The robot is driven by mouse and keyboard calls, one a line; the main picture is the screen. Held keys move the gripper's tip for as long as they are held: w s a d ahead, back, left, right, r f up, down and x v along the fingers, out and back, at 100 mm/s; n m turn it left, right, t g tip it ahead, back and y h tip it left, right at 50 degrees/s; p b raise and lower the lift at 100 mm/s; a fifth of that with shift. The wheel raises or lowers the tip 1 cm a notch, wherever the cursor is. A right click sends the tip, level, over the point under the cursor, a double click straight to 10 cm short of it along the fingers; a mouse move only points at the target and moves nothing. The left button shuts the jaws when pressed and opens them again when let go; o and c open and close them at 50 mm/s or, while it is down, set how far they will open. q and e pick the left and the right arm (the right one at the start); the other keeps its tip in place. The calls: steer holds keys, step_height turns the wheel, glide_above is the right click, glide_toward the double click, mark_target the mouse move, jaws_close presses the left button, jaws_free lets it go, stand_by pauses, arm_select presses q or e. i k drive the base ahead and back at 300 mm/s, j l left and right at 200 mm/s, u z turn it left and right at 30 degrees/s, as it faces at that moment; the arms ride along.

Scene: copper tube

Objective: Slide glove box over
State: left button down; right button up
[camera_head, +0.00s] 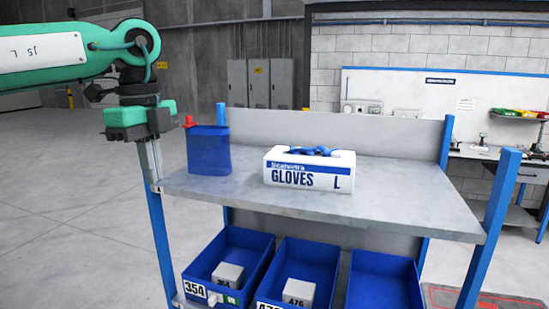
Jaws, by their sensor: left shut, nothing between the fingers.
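The glove box (309,170), white with blue lettering "GLOVES L" and blue gloves poking from its top opening, stands upright in the middle of the grey shelf top (395,192). My left gripper (154,175) hangs from the green arm at the left, fingers pointing down and shut with nothing between them. It is by the left end of the shelf, well to the left of the glove box and not touching it. Whether its fingertips touch the shelf edge, I cannot tell. My right gripper is not in view.
A blue translucent container (208,152) with a red part stands on the shelf between my left gripper and the glove box. The shelf right of the box is clear. Blue posts (490,225) rise at the corners. Blue bins (230,255) sit below.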

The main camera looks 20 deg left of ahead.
mark_target(321, 169)
steer(key=i, duration=1.1)
